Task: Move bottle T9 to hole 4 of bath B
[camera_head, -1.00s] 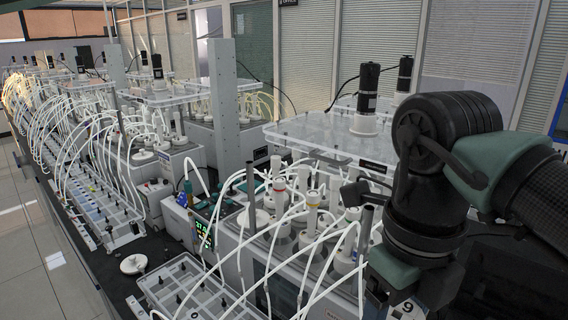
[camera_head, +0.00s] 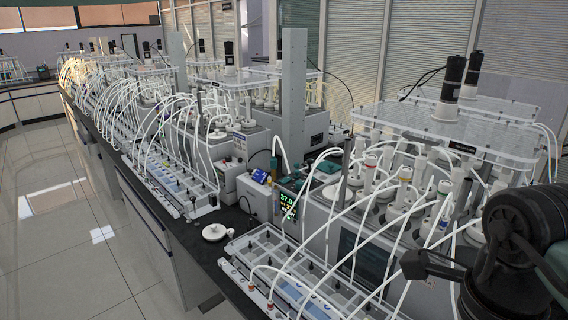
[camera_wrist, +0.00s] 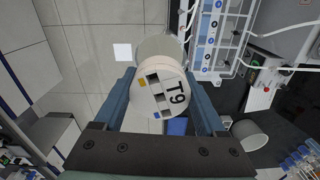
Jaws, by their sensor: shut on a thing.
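In the wrist view, bottle T9 (camera_wrist: 172,96) shows its pale round cap with a black "T9" label and small coloured marks. My gripper (camera_wrist: 160,84) is shut on it, with a blue finger on each side. The bottle's body extends away past the cap, above floor and bench edge. In the head view, only part of my dark arm shows at the lower right; the gripper and bottle are out of that frame. The nearest bath (camera_head: 360,258) has a green display and holds several bottles with white tubes. No bath letter is readable, and hole 4 cannot be made out.
A clear tray (camera_head: 290,262) with white tubes lies before the nearest bath. A white disc (camera_head: 215,231) lies on the dark bench. A tall grey post (camera_head: 292,95) stands behind. Looping tubes crowd the bench. The tiled floor (camera_head: 60,245) at left is clear.

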